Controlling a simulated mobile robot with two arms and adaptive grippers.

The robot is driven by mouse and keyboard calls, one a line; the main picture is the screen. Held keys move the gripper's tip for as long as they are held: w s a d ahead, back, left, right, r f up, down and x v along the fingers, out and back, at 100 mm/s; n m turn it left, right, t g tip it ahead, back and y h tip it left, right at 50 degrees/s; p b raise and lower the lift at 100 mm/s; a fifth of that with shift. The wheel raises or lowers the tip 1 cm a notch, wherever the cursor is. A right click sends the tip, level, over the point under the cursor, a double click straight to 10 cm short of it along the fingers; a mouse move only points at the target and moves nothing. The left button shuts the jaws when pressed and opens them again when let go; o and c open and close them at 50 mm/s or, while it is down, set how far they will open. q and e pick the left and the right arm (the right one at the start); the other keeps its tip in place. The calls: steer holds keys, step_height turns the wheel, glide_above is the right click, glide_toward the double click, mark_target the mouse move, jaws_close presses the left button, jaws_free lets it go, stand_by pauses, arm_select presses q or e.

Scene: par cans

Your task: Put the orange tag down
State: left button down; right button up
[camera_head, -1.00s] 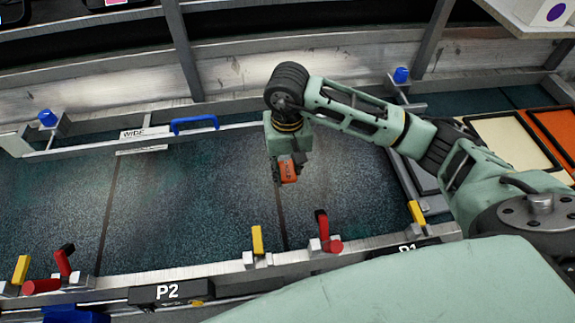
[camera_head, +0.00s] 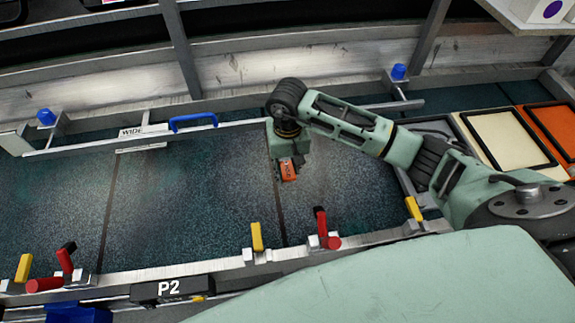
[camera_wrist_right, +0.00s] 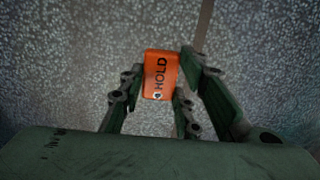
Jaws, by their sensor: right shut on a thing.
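The orange tag (camera_head: 289,175) hangs below my right gripper (camera_head: 286,168) in the head view, over the dark speckled bed. In the right wrist view the tag (camera_wrist_right: 159,80) reads "HOLD" and sits between the two fingers of my right gripper (camera_wrist_right: 160,88), which is shut on it. A speckled surface lies beyond the tag; I cannot tell whether the tag touches it. My left gripper is not in view.
A metal rail with red (camera_head: 321,222) and yellow (camera_head: 257,238) levers edges the front of the bed. A blue handle (camera_head: 194,122) is on the back bar. Cream (camera_head: 500,135) and orange (camera_head: 553,125) panels lie at the right. The bed's left part is clear.

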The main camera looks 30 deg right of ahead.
steer(key=o, duration=0.9)
